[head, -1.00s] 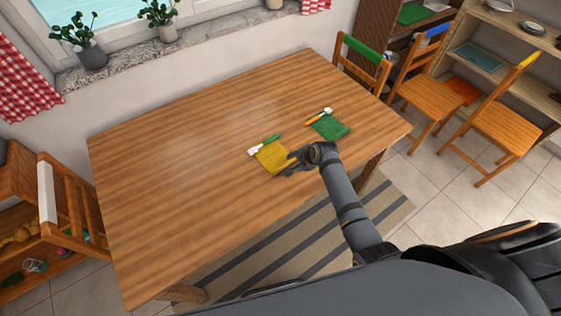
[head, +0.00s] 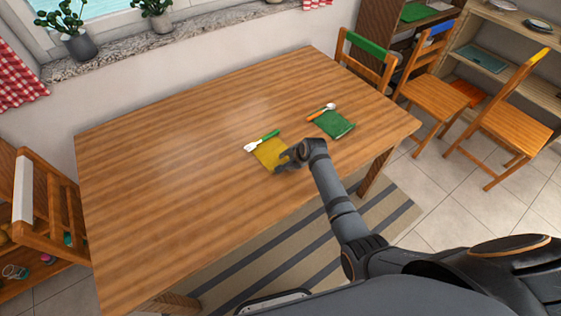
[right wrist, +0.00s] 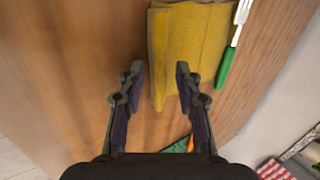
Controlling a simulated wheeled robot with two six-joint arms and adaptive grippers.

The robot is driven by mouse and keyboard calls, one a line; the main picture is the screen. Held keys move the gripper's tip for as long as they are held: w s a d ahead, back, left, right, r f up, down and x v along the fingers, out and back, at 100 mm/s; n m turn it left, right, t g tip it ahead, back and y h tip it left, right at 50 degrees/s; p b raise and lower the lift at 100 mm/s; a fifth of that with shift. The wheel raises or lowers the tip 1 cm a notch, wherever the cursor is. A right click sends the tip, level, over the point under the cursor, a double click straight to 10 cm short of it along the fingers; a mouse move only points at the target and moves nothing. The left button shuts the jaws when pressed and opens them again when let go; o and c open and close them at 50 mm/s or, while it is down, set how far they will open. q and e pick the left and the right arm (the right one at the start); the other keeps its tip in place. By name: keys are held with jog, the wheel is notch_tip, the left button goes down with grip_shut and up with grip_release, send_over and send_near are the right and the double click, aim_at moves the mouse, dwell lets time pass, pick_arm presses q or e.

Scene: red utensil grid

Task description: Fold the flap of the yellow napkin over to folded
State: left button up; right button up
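The yellow napkin (head: 266,153) lies on the table near its front edge. In the right wrist view the napkin (right wrist: 195,48) has a visible seam or layer edge along its left side; I cannot tell how far the flap is turned. A fork with a green handle (head: 268,136) lies along the napkin's far side; its handle (right wrist: 226,68) also shows in the right wrist view. My right gripper (head: 284,161) is at the napkin's right side. In the right wrist view its two fingers (right wrist: 160,78) are apart, with the napkin's near edge between or below them. My left gripper is out of view.
A green napkin (head: 333,124) with an orange-handled spoon (head: 322,112) lies to the right on the wooden table (head: 170,190). The table's left part is clear. Chairs (head: 435,95) stand at the right and a wooden chair (head: 45,215) at the left.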

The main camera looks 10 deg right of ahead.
jog(key=shift+c, duration=0.3)
grip_shut()
jog(key=shift+w+a+r+g+h+p, duration=0.1)
jog(key=shift+w+r+g+h+p, duration=0.15)
jog(key=shift+r+p, duration=0.3)
jog(key=shift+w+a+r+g+h+p, duration=0.15)
jog(key=shift+r+g+p, duration=0.25)
jog(key=shift+p, duration=0.25)
jog(key=shift+r, duration=0.1)
jog(key=shift+g, duration=0.35)
jog(key=shift+d, duration=0.1)
